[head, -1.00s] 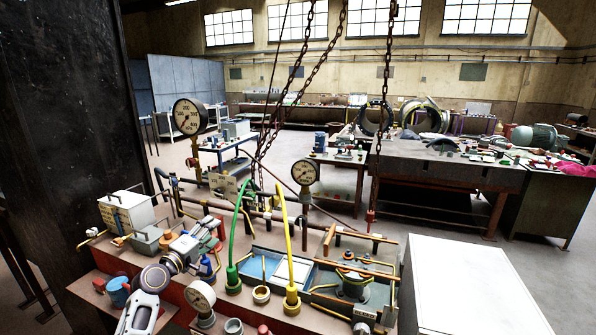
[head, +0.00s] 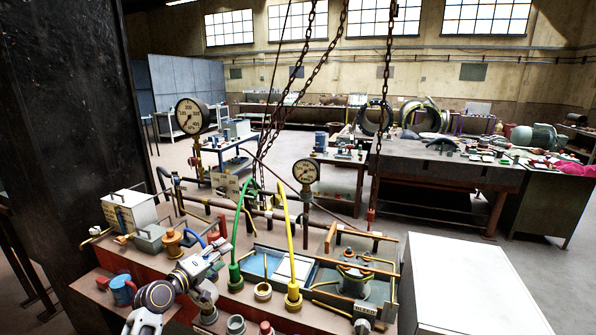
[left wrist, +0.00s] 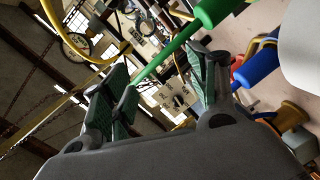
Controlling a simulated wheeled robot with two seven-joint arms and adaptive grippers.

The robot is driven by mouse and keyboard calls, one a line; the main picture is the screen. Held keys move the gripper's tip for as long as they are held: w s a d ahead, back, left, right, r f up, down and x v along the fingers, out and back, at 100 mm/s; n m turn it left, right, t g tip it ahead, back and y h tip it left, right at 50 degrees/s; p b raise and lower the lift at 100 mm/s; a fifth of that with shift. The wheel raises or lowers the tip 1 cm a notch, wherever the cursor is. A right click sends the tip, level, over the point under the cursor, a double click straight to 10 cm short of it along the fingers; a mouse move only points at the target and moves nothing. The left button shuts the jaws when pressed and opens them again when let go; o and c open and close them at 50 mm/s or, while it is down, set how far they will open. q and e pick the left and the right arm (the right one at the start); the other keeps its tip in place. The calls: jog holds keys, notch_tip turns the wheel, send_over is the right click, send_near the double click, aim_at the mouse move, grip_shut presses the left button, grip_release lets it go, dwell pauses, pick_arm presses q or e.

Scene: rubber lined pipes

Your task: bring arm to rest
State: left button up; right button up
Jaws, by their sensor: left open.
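My left gripper (head: 216,252) is in the head view above the left part of the bench, just left of the green hose (head: 236,245). It is open and I see nothing held in it. In the left wrist view, its two green-padded fingers (left wrist: 160,95) stand apart. The green hose also shows there (left wrist: 180,48), running across the space between the fingertips; I cannot tell whether it touches them. My right gripper is not in view.
A yellow hose (head: 289,240) stands right of the green one. A blue tray (head: 315,272), dial gauges (head: 306,172) and pipes crowd the bench. Chains (head: 379,130) hang above it. A blue mug (head: 123,290) sits at the left. A white cabinet top (head: 470,285) at right is clear.

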pick_arm(q)
jog(key=s+d+f+m+g+y, duration=0.1)
jog(key=s+d+f+m+g, duration=0.2)
jog(key=s+f, duration=0.45)
jog(key=s+d+f+m+g+y, duration=0.1)
jog(key=s+d+f+m+g, duration=0.15)
jog(key=s+f, duration=0.5)
jog(key=s+a+f+m+g+y, duration=0.1)
jog(key=s+a+m+g+y, duration=0.15)
jog(key=s, duration=0.85)
jog(key=s+a+f+m+g+y, duration=0.1)
jog(key=s+f+m+g+y, duration=0.15)
jog(key=s, duration=0.85)
jog(key=s+f+g, duration=0.2)
jog(key=s+f, duration=0.1)
jog(key=f, duration=3)
jog(key=s+a+f, duration=0.1)
jog(key=s+f, duration=0.8)
jog(key=s, duration=0.2)
jog(key=s+a+f+g, duration=0.1)
jog(key=s+a+f, duration=0.1)
jog(key=s+f, duration=0.8)
jog(key=shift+s+a, duration=0.3)
jog(key=shift+s, duration=0.2)
